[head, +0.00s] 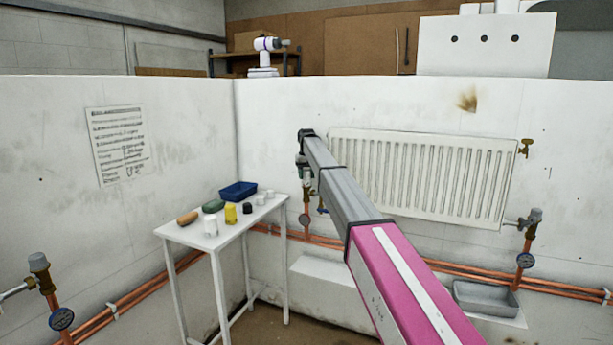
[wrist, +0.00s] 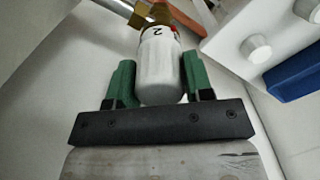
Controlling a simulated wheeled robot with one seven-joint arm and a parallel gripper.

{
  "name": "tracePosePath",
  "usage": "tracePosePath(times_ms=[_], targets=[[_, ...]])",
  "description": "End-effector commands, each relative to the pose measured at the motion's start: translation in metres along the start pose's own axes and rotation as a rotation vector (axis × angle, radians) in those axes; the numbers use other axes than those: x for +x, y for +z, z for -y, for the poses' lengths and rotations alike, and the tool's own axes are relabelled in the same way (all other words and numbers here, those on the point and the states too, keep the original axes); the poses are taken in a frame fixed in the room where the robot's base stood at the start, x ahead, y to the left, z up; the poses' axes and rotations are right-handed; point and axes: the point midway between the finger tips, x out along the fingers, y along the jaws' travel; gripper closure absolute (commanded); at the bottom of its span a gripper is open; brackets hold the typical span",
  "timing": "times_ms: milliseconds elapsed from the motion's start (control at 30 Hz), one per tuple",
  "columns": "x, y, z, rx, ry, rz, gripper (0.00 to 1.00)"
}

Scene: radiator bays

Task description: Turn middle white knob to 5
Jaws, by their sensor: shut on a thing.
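The white knob (wrist: 158,70) is a ribless-looking white cylinder under a brass valve fitting (wrist: 153,14) in the wrist view. A dark digit 2 shows near its brass end, with a red mark to the right of it. My gripper (wrist: 158,78) has a green finger on each side of the knob and is shut on it. In the head view my gripper (head: 304,168) is at the valve just left of the radiator. My arm hides most of that valve, and the knob cannot be made out there.
A white radiator (head: 440,175) hangs right of my arm. Grey-capped valves stand at far left (head: 38,262) and right (head: 536,215). A white table (head: 180,232) holds a blue tray (head: 238,191) and small items. Copper pipes run low along the walls.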

Motion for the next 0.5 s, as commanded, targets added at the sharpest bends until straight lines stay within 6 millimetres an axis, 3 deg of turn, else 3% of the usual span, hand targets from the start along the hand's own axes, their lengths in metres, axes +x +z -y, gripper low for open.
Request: tracePosePath(times_ms=[500], targets=[[-0.0004,-0.0004,0.0001,-0.443,0.000,-0.001,0.77]])
